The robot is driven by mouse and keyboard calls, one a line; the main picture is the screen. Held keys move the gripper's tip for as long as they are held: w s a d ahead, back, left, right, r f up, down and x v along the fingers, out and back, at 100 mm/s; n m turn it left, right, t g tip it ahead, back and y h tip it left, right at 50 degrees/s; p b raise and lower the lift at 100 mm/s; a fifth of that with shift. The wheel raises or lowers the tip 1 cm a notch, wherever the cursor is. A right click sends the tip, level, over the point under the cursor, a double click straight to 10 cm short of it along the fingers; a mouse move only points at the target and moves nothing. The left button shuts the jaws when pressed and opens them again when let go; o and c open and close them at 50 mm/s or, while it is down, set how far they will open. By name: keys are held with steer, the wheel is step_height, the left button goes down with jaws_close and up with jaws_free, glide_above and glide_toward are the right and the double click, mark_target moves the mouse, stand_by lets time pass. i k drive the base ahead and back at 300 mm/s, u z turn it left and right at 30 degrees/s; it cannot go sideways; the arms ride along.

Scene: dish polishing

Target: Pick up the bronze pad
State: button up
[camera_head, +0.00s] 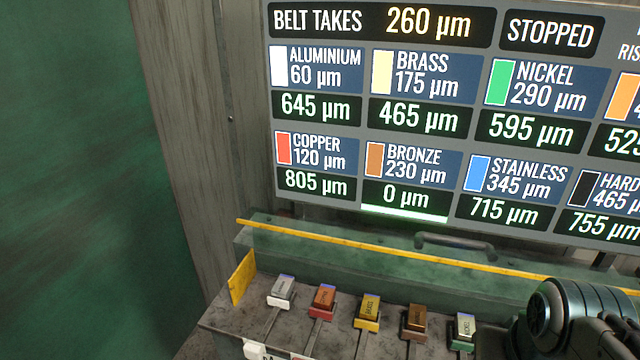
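The bronze pad appears to be the brown block (415,318), in the row of small colored blocks at the bottom of the head view. Its label is too small to read. It stands between a yellow block (368,308) and a green-and-white block (464,328). Part of my own dark arm (572,312) shows at the bottom right, to the right of the row. My gripper's fingers are not in view, so I cannot tell where they are relative to the brown block.
White (282,290) and red (323,298) blocks stand to the left. A green ledge with a yellow strip (380,260) and a dark handle (455,241) runs behind the row. The board (395,110) reads "STOPPED", belt takes 260 µm, bronze 0 µm. A green panel (70,180) fills the left.

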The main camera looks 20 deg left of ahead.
mark_target(417, 313)
steer(key=z, duration=1)
steer(key=k, duration=0.6)
steer(key=u, duration=0.5)
